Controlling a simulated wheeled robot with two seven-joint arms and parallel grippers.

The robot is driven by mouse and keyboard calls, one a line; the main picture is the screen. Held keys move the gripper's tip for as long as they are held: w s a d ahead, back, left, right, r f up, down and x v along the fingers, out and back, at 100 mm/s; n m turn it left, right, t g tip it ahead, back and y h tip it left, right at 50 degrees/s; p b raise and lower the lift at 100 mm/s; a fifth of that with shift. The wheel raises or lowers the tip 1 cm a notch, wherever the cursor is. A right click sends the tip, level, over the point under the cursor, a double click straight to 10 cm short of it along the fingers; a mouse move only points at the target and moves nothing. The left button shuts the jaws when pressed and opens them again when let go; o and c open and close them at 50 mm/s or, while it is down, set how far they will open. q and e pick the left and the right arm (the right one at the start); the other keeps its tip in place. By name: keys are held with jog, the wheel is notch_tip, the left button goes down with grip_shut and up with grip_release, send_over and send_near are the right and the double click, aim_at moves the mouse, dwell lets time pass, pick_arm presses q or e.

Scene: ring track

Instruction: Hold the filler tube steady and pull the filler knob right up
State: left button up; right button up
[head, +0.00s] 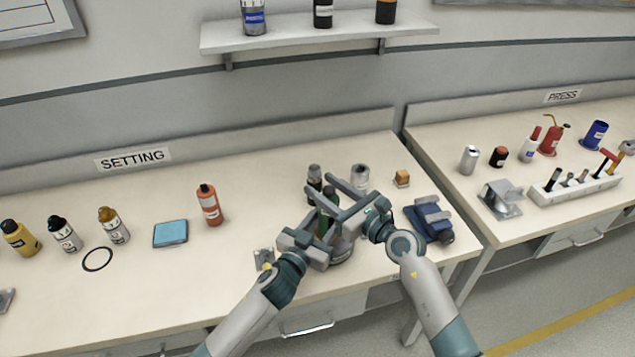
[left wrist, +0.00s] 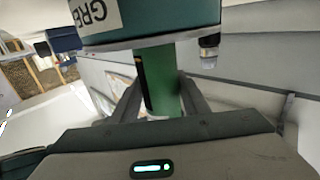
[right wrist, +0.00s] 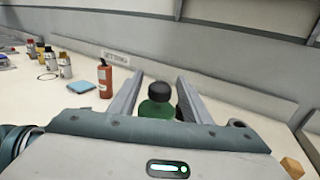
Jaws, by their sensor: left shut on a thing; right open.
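The filler is a green tube (head: 325,224) standing upright above a wide pot (head: 343,253). In the left wrist view the tube (left wrist: 164,80) runs between the fingers, beside the teal pot (left wrist: 150,22) with a label partly reading "GRE". My left gripper (head: 322,236) is shut on the tube. My right gripper (head: 336,198) is open above it, coming from the right. In the right wrist view the black filler knob (right wrist: 159,91) sits on a green top (right wrist: 156,110), between the spread fingers and apart from them. In the head view the fingers mostly hide the knob.
A blue vice-like block (head: 430,220) is at the right, with a small orange block (head: 402,177) behind.

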jog(key=shift+x, duration=1.35)
grip_shut()
notch_tip(320, 180, up, 5)
jog(key=shift+r, duration=0.1)
pick_arm(q)
jog(key=shift+f, duration=0.1)
pick_arm(e)
grip_release()
jog(key=shift+s+d, duration=0.1)
jog(key=v, duration=1.1)
jog(key=shift+s+d, duration=0.25)
